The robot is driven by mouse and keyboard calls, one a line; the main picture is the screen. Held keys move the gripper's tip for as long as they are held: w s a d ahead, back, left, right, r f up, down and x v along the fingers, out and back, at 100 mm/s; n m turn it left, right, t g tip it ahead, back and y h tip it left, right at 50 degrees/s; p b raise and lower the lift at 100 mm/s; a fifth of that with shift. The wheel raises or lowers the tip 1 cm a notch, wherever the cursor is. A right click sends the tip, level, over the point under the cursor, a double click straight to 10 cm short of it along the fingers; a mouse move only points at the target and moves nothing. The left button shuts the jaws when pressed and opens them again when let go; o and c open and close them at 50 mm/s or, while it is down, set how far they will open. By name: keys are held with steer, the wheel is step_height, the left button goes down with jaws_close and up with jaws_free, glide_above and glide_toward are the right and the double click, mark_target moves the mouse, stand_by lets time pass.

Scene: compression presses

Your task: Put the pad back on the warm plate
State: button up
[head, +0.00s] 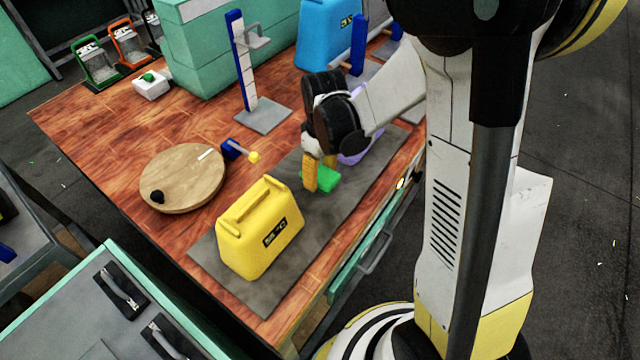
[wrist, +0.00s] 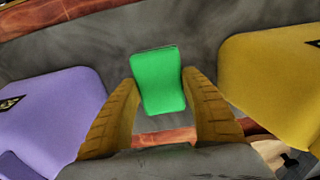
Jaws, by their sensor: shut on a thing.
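A small green block, which looks like the pad (head: 323,179), sits between the fingers of my gripper (head: 316,172) over the long grey mat. In the wrist view the green pad (wrist: 158,82) shows between the two yellow-orange fingers of my gripper (wrist: 163,92), which are shut on its sides. I cannot tell whether the pad touches the mat. I cannot tell for sure which thing is the warm plate; a dark grey mat (head: 262,295) lies along the table's front edge.
A yellow canister (head: 258,235) stands left of the pad, and a purple one (head: 360,157) is partly hidden behind my gripper. A round wooden disc (head: 185,180), a blue-handled tool (head: 232,150) and an upright blue-edged post (head: 240,65) are farther back. A blue canister (head: 325,32) stands behind.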

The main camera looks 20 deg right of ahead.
mark_target(320, 182)
steer(key=shift+f+b, duration=0.55)
steer(key=shift+f, duration=0.95)
steer(key=shift+f, duration=0.1)
steer(key=o, duration=1.3)
